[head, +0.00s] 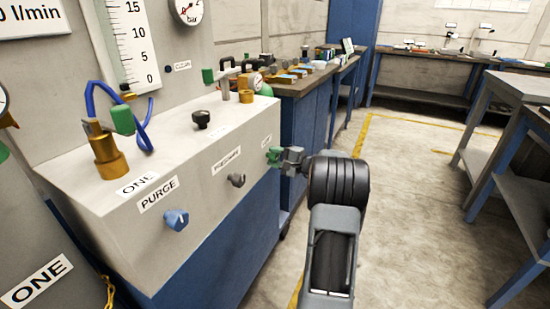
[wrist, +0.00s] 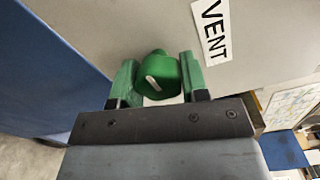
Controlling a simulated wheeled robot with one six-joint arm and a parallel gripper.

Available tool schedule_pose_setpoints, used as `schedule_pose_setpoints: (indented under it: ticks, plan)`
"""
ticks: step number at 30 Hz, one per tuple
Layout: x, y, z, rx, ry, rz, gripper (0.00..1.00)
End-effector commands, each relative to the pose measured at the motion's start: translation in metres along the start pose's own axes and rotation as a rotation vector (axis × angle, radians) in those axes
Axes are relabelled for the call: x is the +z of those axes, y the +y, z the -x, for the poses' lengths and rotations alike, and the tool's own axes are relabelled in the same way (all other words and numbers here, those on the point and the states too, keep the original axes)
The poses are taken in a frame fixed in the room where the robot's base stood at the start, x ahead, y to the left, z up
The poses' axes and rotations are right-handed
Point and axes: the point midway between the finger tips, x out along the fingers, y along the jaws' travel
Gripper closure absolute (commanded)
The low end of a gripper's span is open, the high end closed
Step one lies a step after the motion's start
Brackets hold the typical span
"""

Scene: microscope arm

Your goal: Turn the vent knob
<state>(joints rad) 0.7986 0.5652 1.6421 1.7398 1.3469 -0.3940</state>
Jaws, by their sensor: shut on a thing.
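The vent knob is a round green knob with a white mark, and it shows between my gripper's fingers in the wrist view (wrist: 164,75). A white label (wrist: 211,30) reading VENT is beside it on the grey panel. My gripper (wrist: 158,82) has green-padded fingers, one on each side of the knob, and is shut on it. In the head view my gripper (head: 281,158) reaches the right end of the panel front. The knob is hard to tell from the green fingers there, and its label is mostly hidden.
A blue knob (head: 176,219) under the PURGE label and a dark grey knob (head: 236,180) stick out of the same panel front, left of my gripper. Brass valves with green handles stand on top. The floor (head: 400,200) to the right is clear.

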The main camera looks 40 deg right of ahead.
Motion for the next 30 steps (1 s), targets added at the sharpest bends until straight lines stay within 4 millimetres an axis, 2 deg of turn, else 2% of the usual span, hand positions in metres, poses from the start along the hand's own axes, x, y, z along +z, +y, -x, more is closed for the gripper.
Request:
schedule_pose_setpoints:
  ticks: [1,9,19,23,30]
  plan:
    - [-0.001,0.000,0.000,0.000,0.002,0.001,0.58]
    - [0.000,0.000,0.000,0.000,0.000,0.000,0.33]
    - [0.000,-0.001,0.006,0.000,0.001,-0.001,0.33]
    - [0.000,-0.003,0.025,-0.001,0.004,-0.001,0.33]
    - [0.000,-0.003,0.075,-0.001,0.005,-0.001,0.33]
